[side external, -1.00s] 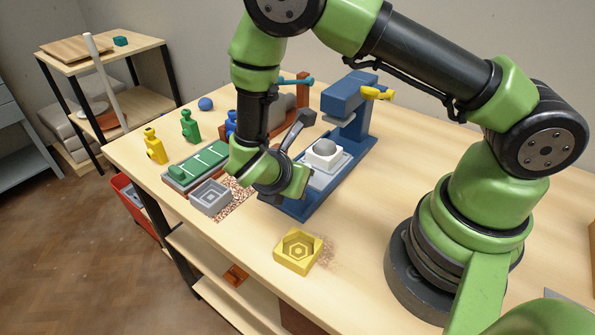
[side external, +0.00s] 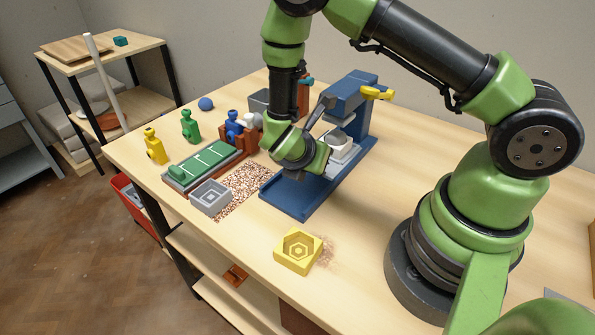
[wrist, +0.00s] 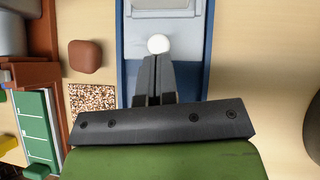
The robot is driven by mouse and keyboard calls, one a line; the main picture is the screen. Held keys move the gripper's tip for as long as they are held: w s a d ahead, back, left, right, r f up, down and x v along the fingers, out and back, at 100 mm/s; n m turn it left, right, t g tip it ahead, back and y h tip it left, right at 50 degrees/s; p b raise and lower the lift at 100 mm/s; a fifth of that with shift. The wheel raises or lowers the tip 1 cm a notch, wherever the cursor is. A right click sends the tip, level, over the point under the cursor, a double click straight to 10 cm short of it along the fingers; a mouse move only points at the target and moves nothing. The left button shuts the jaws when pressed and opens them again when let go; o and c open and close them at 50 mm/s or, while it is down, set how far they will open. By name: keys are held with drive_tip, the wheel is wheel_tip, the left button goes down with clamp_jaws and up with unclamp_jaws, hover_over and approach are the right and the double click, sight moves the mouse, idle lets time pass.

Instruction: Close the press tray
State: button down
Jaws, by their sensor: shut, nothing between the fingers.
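The blue press (side external: 298,202) stands on the table with its upright at the back. Its pale grey tray (wrist: 165,25) lies between the blue side rails in the wrist view, with a white round knob (wrist: 158,44) at its near edge. In the side view the tray (side external: 346,154) carries a white block and sits under the press head, partly hidden by my wrist. My gripper (wrist: 158,62) is shut and empty. Its fingertips are right at the knob, seemingly touching it. The side view hides the fingertips.
A yellow mould (side external: 299,251) lies in front of the press. A grey mould (side external: 211,197) and a green board (side external: 205,165) are to the left, with several coloured figures behind. A yellow handle (side external: 377,92) sticks out from the press top. The bare blue base lies in front of the tray.

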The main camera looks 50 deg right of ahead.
drive_tip(key=shift+d, duration=0.3)
drive_tip(key=a, duration=0.5)
drive_tip(key=shift+s+r, duration=0.25)
drive_tip(key=shift+s, duration=0.05)
drive_tip(key=v, duration=0.9)
drive_tip(key=s+d+r+m+t+y, duration=0.1)
drive_tip(key=s+r+m+t+y, duration=0.2)
drive_tip(key=r+m, duration=0.7)
drive_tip(key=s+d+r+m+t+y, duration=0.1)
drive_tip(key=s+r+m+y, duration=0.6)
drive_tip(key=m, duration=0.7)
wheel_tip(320, 180, up, 3)
drive_tip(key=s+t, duration=0.1)
drive_tip(key=s, duration=0.1)
drive_tip(key=shift+s+d+t, duration=0.35)
drive_tip(key=shift+d+t, duration=0.05)
